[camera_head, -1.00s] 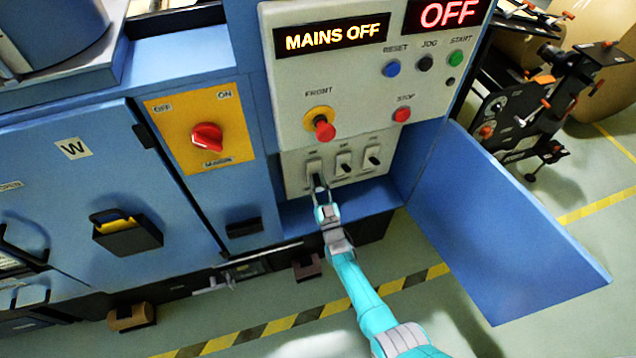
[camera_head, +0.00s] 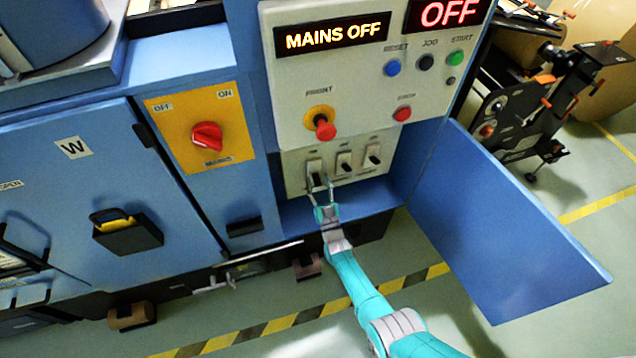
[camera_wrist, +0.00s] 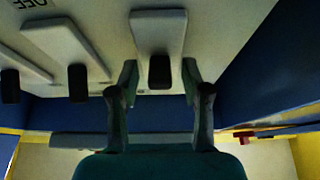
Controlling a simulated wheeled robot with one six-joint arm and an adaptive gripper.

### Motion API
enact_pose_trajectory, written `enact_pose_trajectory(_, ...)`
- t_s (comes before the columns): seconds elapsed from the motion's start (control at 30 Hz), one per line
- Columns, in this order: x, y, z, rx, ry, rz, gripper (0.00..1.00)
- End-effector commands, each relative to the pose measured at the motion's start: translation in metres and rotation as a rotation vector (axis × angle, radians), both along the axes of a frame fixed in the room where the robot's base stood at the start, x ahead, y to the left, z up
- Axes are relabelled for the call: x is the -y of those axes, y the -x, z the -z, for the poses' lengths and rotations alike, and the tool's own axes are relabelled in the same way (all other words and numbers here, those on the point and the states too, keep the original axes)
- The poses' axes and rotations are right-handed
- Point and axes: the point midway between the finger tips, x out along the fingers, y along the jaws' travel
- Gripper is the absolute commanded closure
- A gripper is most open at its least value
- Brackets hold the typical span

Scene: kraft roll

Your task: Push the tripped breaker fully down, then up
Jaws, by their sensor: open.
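Three breakers sit in a row on the pale lower panel. The left breaker (camera_head: 314,166) has a dark lever (camera_head: 317,180) that appears low on its body. In the wrist view, this breaker's pale body (camera_wrist: 158,30) and black lever (camera_wrist: 159,72) show between my fingers. My gripper (camera_head: 321,186) is open just below and in front of that breaker, one finger on each side of the lever. In the wrist view, my gripper (camera_wrist: 160,82) shows a gap between each finger and the lever. Whether anything touches the lever cannot be told.
The middle breaker (camera_head: 344,161) and right breaker (camera_head: 373,156) stand close beside. A display (camera_head: 331,36) reads MAINS OFF. An open blue door (camera_head: 500,220) lies to the right, and a blue ledge (camera_head: 350,203) below.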

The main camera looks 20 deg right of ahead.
Motion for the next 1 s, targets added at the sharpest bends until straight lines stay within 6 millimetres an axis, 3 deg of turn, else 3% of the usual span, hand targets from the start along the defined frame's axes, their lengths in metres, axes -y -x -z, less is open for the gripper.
enact_pose_trajectory(0.23,0.0,0.016,0.009,-0.003,0.0,0.0,0.52)
enact_pose_trajectory(0.7,0.0,0.092,0.046,-0.002,0.0,0.0,0.52)
enact_pose_trajectory(1.0,0.0,0.108,0.053,0.0,0.0,0.0,0.52)
